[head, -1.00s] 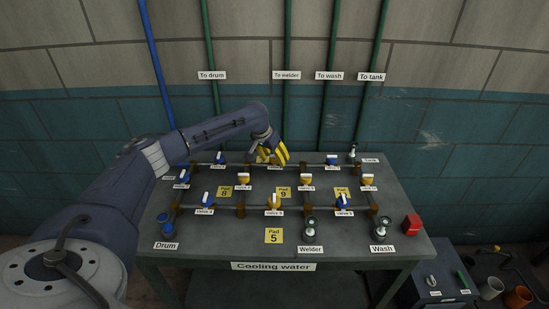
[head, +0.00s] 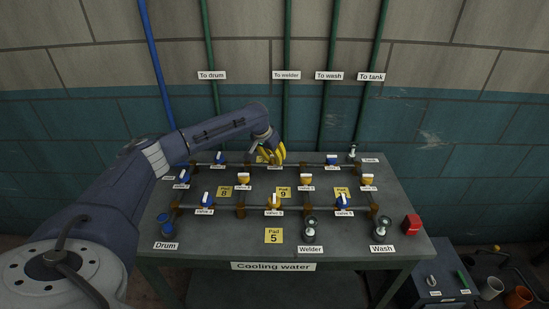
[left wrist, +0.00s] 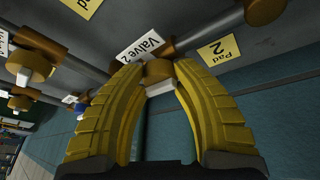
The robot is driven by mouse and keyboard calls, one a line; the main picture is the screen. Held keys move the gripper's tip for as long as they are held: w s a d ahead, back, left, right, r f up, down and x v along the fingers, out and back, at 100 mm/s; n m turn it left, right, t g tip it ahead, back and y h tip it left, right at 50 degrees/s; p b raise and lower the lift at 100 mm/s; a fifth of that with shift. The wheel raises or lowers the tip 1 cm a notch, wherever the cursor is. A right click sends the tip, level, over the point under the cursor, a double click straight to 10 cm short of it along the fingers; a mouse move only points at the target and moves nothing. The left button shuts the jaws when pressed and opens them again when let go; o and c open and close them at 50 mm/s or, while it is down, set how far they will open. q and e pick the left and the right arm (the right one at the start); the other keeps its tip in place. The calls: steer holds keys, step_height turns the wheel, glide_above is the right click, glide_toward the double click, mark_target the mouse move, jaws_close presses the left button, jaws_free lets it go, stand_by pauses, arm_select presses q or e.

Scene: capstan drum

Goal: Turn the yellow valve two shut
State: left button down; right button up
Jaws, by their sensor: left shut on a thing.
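Yellow valve two (left wrist: 158,70) shows in the left wrist view, with an orange-yellow body and a white handle (left wrist: 160,89). Its "Valve 2" label (left wrist: 139,46) lies beside it. My left gripper (head: 270,158), with yellow ribbed fingers, is over the back pipe of the table in the head view. Its fingertips are on both sides of the valve, shut on it. In the head view the fingers hide most of valve two. My right gripper is not in view.
A blue valve (head: 333,160) stands right of my gripper on the back pipe, and another blue valve (head: 220,158) stands left. Several yellow and blue valves sit on the nearer pipes. A red box (head: 412,224) is at the table's right edge.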

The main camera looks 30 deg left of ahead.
arm_select(q)
steer(key=shift+a+m, duration=0.1)
steer(key=shift+m, duration=0.2)
steer(key=m, duration=0.2)
steer(key=m+h, duration=0.1)
steer(key=shift+w+m+g+h, duration=0.1)
steer(key=shift+m+g+h, duration=0.2)
steer(key=shift+m, duration=0.1)
steer(key=m+g+h, duration=0.1)
steer(key=m, duration=0.3)
steer(key=shift+a+m, duration=0.1)
steer(key=shift+m, duration=0.2)
steer(key=m+g+h, duration=0.1)
steer(key=m+g, duration=0.1)
steer(key=m, duration=0.2)
steer(key=shift+w+r, duration=0.1)
steer(key=m+g, duration=0.1)
steer(key=m, duration=0.3)
steer(key=shift+g, duration=0.3)
steer(key=shift+m, duration=0.5)
steer(key=c, duration=0.9)
jaws_free()
